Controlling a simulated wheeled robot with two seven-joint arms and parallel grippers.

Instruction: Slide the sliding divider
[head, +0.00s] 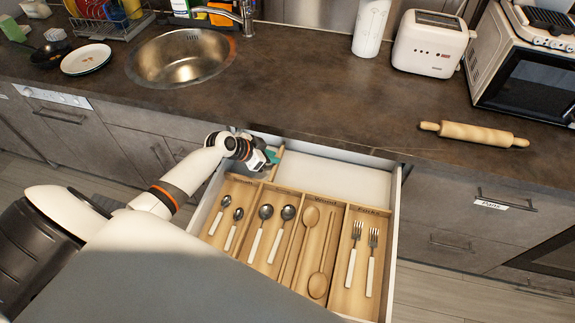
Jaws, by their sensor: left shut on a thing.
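The pulled-out drawer (394,215) holds a wooden cutlery tray with labelled compartments. A short light wooden piece, which looks like the sliding divider (278,164), stands at the back left of the drawer, behind the tray. My left gripper (268,159) reaches into this corner from the left and is shut on the divider. The fingertips are small here and partly hidden by the wrist. A teal patch shows beside them; I cannot tell what it is. My right gripper is not in view.
The tray (340,207) holds small spoons, larger spoons, wooden utensils and forks. Behind it, the drawer floor (335,177) is bare and white to the right of the divider. The counter edge overhangs the drawer's back. A rolling pin (475,134) lies on the counter.

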